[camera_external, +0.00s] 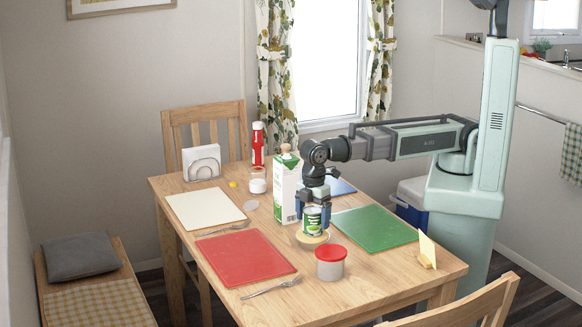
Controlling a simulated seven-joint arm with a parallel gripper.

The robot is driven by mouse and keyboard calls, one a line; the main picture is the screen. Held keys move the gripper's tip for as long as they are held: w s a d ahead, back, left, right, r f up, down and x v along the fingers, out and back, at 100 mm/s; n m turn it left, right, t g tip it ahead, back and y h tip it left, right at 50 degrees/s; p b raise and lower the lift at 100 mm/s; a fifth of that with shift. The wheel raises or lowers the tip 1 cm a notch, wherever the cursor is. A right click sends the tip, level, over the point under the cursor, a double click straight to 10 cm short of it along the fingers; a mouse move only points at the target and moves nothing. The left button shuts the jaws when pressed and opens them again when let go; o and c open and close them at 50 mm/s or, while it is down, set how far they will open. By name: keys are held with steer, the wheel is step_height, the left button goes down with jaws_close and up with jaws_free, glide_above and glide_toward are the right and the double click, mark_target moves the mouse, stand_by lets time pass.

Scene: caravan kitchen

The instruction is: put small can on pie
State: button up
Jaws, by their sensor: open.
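The small can (312,221) has a green label and a silver top. It stands upright at the pie (301,238), a small round pale yellow disc near the middle of the table. The can hides part of the pie. Whether the can's base touches the pie is hard to tell. My gripper (313,203) points down over the can, with its fingers at the can's upper part. The fingers are open, and I cannot tell whether they touch the can.
A tall green-and-white carton (286,188) stands close to my gripper's left. A red-lidded tub (330,265) stands in front of the can. Red (245,257) and green (374,228) placemats lie either side. A yellow wedge (427,255) stands near the right edge.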

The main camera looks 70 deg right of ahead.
steer(key=shift+r, duration=0.1)
step_height(320, 180, up, 12)
stand_by(0.9)
